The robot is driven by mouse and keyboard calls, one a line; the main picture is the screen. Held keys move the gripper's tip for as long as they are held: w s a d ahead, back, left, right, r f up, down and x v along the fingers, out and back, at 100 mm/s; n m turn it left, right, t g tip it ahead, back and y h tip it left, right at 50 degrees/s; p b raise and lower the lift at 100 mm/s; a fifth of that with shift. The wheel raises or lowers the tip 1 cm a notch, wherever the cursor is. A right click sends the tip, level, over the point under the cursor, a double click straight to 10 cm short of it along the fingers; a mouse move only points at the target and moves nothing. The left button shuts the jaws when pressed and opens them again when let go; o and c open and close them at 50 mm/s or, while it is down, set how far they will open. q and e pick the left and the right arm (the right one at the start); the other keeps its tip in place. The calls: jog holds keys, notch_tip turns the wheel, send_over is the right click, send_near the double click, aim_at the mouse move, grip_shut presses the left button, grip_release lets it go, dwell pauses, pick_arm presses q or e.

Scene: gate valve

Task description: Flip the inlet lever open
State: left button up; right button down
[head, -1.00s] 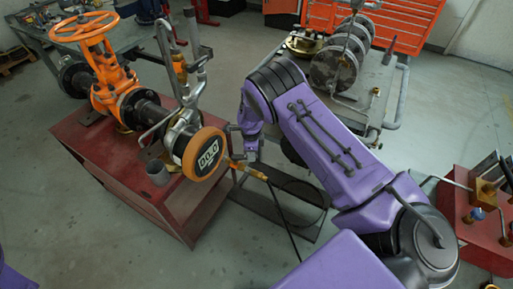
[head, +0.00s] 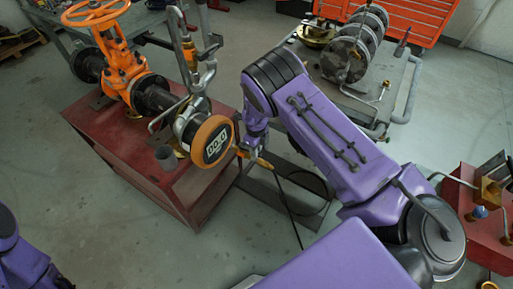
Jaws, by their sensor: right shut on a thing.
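The orange-rimmed gauge (head: 213,141) sits at the end of the valve's black pipe. Just right of it is a small orange inlet piece (head: 258,160) with a black hose trailing down from it. My right gripper (head: 243,150) reaches down beside the gauge's right edge and is shut on a small part at this inlet, apparently the inlet lever. The lever is too small and too covered by the gripper for its angle to be told. My left arm shows only at the lower left corner; its gripper is out of view.
The orange gate valve (head: 118,70) stands on a red bench (head: 135,150). Bent grey pipes (head: 197,75) rise behind the gauge. A grey cart (head: 385,95) with round discs stands behind my right arm. A red stand (head: 488,235) is at the right.

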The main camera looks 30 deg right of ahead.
jog(key=c, duration=1)
grip_release()
jog(key=shift+c, duration=0.2)
notch_tip(320, 180, up, 11)
jog(key=b, duration=0.2)
jog(key=shift+f, duration=0.2)
